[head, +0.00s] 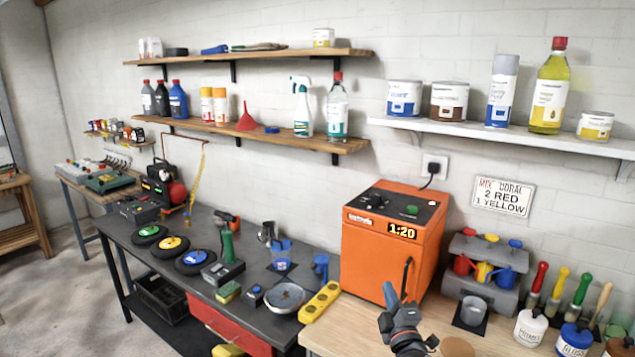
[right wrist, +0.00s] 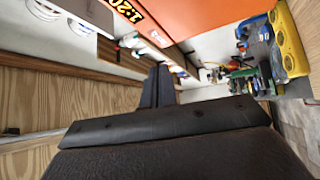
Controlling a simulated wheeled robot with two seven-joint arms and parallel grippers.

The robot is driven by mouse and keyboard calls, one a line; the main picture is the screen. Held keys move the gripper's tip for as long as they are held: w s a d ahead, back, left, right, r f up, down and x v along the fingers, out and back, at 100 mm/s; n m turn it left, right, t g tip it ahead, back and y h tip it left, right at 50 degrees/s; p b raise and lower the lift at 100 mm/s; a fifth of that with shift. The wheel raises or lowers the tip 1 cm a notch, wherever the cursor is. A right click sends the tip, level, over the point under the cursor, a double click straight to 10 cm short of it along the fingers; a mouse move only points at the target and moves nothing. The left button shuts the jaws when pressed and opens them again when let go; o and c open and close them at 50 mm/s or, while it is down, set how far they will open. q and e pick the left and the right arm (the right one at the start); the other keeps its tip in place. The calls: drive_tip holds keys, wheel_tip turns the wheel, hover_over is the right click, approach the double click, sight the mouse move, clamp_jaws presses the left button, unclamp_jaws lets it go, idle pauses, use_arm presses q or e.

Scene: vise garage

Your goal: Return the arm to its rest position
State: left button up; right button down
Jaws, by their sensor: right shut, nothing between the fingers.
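My right gripper (head: 389,306) is in front of the orange cabinet (head: 375,250), above the light wooden bench top. Its dark fingers are together and hold nothing. In the right wrist view the closed fingers of my right gripper (right wrist: 157,88) point away from the camera, and part of the orange cabinet (right wrist: 190,15) shows beyond them. The cabinet door is shut, with a black handle and a display reading 1:20. My left gripper is not in the head view.
The wooden bench (head: 345,325) holds a grey rack (head: 490,268) with small coloured cans, several brushes and paint pots at right. The dark workbench (head: 130,240) at left carries tools and discs. A yellow power strip (head: 320,301) lies left of the cabinet. Shelves (head: 500,133) hang above.

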drive_tip(key=s+d+f+m+g+h, duration=0.25)
drive_tip(key=s+f+m+g, duration=0.2)
drive_tip(key=s+f, duration=0.4)
drive_tip(key=s+d+f+m+g+h, duration=0.2)
drive_tip(key=s+d+f+m+g, duration=0.15)
drive_tip(key=s+f+m, duration=0.4)
drive_tip(key=s+a+f+m+g+y, duration=0.1)
drive_tip(key=s+f+g, duration=0.45)
drive_tip(key=s, duration=0.65)
drive_tip(key=s+a+f+m+g+y, duration=0.15)
drive_tip(key=s+f+g, duration=0.35)
drive_tip(key=s, duration=0.7)
drive_tip(key=s+f+b+x, duration=0.1)
drive_tip(key=s+x, duration=0.2)
drive_tip(key=x, duration=2.5)
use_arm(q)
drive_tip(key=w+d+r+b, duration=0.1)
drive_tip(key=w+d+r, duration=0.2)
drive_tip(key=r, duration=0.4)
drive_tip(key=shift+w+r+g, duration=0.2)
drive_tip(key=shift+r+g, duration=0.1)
use_arm(e)
drive_tip(key=s+f, duration=0.4)
drive_tip(key=f, duration=0.7)
drive_tip(key=s+f, duration=0.4)
drive_tip(key=f, duration=0.7)
drive_tip(key=shift+s+f, duration=0.2)
drive_tip(key=shift+f, duration=0.15)
